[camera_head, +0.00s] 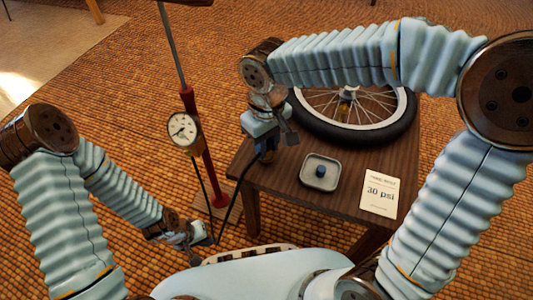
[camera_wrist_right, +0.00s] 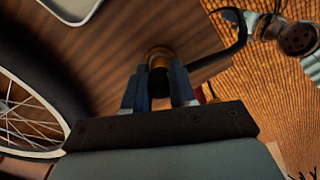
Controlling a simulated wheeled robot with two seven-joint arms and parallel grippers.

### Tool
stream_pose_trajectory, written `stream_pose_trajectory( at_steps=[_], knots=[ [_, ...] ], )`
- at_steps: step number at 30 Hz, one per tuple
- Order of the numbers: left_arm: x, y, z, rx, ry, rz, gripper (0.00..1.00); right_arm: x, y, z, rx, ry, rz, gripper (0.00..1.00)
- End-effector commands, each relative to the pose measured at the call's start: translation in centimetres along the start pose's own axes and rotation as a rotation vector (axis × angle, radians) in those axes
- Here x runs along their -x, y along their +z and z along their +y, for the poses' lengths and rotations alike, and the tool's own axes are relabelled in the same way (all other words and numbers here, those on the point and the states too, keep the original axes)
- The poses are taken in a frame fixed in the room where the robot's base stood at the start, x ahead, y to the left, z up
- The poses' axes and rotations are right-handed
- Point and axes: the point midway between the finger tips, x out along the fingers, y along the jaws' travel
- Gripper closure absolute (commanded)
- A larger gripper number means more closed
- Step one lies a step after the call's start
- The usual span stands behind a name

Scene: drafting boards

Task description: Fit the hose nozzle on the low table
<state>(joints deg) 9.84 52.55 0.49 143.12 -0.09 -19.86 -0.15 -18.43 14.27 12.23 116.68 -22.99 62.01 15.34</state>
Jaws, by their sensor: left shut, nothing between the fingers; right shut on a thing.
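The hose nozzle (camera_wrist_right: 160,62) is a dark cylinder with a brass-coloured band, seen between my right fingers in the right wrist view. My right gripper (camera_wrist_right: 159,88) is shut on it. In the head view my right gripper (camera_head: 266,148) is at the left edge of the low table (camera_head: 325,200), left of the wheel (camera_head: 400,120); its fingers largely hide the nozzle. A black hose (camera_head: 233,210) hangs from the nozzle towards the lower left. My left gripper (camera_head: 197,248) is shut and empty, low at the left, near the hose. The wheel's valve is not clearly visible.
A floor pump (camera_head: 212,170) with a round gauge (camera_head: 183,130) stands left of the table. On the table are a grey tray (camera_head: 306,183) holding a small blue cap (camera_head: 320,171) and a card (camera_head: 380,196) reading 30 psi. Bare tabletop lies between tray and card.

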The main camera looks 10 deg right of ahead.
Motion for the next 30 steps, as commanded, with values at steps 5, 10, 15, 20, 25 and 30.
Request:
stream_pose_trajectory(
  at_steps=[5, 10, 15, 20, 25, 30],
  knots=[
    [0.0, 0.0, 0.0, 0.000, 0.000, 0.000, 1.00, 0.0, 0.0, 0.0, 0.000, 0.000, 0.000, 0.50],
    [0.0, 0.0, 0.0, 0.000, 0.000, 0.000, 1.00, 0.0, 0.0, 0.0, 0.000, 0.000, 0.000, 0.45],
    [0.0, 0.1, 0.1, -0.001, 0.002, -0.002, 1.00, 0.0, 0.0, 0.0, 0.000, 0.000, 0.000, 0.45],
    [0.7, 0.1, 0.4, -0.001, 0.003, -0.004, 1.00, 2.1, -0.1, 0.0, -0.002, 0.000, 0.004, 0.45],
    [1.9, 0.0, 0.7, 0.000, 0.001, -0.001, 1.00, 6.4, -0.1, 0.0, -0.001, 0.000, 0.005, 0.45],
    [2.8, -0.1, 0.9, 0.000, -0.002, 0.002, 1.00, 10.4, -0.1, 0.0, -0.001, 0.000, 0.004, 0.45]
  ],
)
